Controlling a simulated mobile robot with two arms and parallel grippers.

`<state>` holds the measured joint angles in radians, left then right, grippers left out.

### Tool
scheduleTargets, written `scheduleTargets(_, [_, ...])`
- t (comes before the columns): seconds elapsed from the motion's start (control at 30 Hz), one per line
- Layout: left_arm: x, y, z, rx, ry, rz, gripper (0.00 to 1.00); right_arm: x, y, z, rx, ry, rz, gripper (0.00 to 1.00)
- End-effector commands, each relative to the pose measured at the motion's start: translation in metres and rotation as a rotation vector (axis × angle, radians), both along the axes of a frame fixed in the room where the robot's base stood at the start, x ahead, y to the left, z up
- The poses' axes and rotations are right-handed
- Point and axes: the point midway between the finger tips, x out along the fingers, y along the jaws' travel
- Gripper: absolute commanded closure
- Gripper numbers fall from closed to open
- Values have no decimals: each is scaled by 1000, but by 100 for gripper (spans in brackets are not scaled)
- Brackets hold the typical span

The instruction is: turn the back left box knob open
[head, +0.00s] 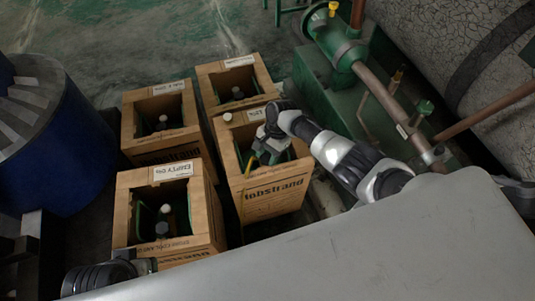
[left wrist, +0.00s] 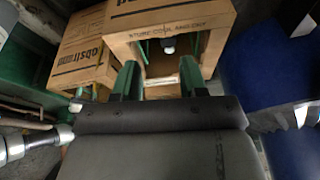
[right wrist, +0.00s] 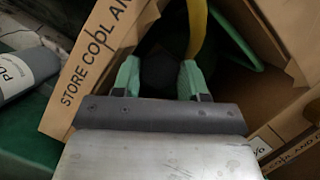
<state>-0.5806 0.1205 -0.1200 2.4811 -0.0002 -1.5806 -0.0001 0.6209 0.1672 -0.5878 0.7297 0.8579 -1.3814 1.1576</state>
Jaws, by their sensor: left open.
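My right gripper (head: 270,146) reaches into the front right box (head: 268,193). In the right wrist view its green fingers (right wrist: 160,78) stand apart on either side of a dark knob (right wrist: 163,72); whether they press on it is unclear. My left gripper is open and empty beside the front left box; in the left wrist view its fingers (left wrist: 158,82) are at that box's opening.
The front left box (head: 205,215) holds a pale cap and a dark knob. Another box (head: 262,75) stands at the back right. A blue drum (head: 60,150) is at the left; green piping (head: 340,50) is at the right. A yellow hose (right wrist: 197,28) runs beside my right gripper.

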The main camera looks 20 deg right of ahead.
Motion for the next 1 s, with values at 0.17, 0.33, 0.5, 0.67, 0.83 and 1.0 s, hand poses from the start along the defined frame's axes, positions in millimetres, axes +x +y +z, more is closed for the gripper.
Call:
scheduleTargets(0.17, [0,0,0,0,0,0,57,0,0,0,0,0,0,82])
scheduleTargets(0.33, [0,0,0,0,0,0,57,0,0,0,0,0,10,82])
scheduleTargets(0.5, [0,0,-2,0,0,0,57,1,0,0,0,-2,58,82])
scheduleTargets(0.67, [0,0,-4,0,0,0,57,1,1,0,1,0,153,82])
scheduleTargets(0.83, [0,0,-8,0,0,0,57,2,2,0,1,0,299,82])
scheduleTargets(1.0, [16,-5,-7,-19,-89,-7,57,3,3,0,1,0,461,82])
